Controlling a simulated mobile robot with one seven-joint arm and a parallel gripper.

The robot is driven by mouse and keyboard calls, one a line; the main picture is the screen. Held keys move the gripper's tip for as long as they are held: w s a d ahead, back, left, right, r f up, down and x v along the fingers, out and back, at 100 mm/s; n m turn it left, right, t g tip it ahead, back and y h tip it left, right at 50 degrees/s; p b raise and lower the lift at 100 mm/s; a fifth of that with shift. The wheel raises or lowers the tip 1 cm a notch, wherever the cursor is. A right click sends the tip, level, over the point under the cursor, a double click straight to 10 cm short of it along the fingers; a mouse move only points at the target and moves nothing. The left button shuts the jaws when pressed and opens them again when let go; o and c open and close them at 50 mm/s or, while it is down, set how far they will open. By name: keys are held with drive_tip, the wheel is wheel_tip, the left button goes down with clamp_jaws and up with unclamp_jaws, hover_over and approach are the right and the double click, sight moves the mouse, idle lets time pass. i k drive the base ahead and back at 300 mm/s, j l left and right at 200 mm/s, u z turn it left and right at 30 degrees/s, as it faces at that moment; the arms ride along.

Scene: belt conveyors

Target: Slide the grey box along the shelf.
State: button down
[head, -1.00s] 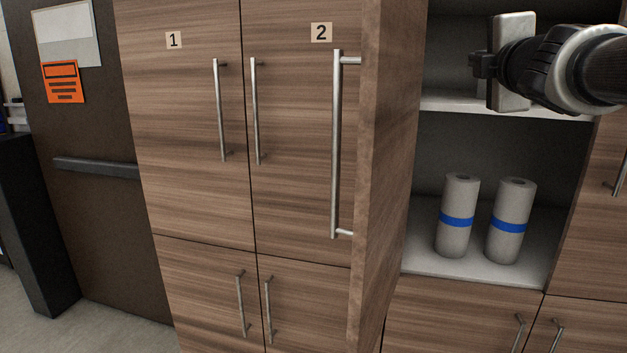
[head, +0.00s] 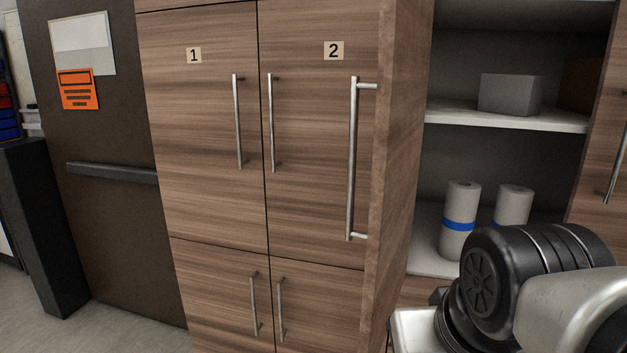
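The grey box (head: 510,94) sits on the upper shelf (head: 500,117) of the open cupboard at the right, with its front face towards me. My gripper (head: 412,330) is at the bottom edge of the head view, well below the box and to its left in the picture, apart from it. Its pale body shows, but its fingertips are hidden or too dark to make out, so I cannot tell if it is open or shut.
A brown box (head: 580,84) stands right of the grey box. Two paper rolls with blue bands, one on the left (head: 460,215), stand on the lower shelf, partly behind my arm. An open cabinet door (head: 400,150) juts out left of the shelves.

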sight(520, 95)
drive_tip(key=i+z, duration=0.25)
drive_tip(key=z, duration=0.25)
drive_tip(key=i+j+z, duration=0.2)
drive_tip(key=z, duration=0.25)
drive_tip(key=j+z, duration=0.2)
drive_tip(key=i+l, duration=0.1)
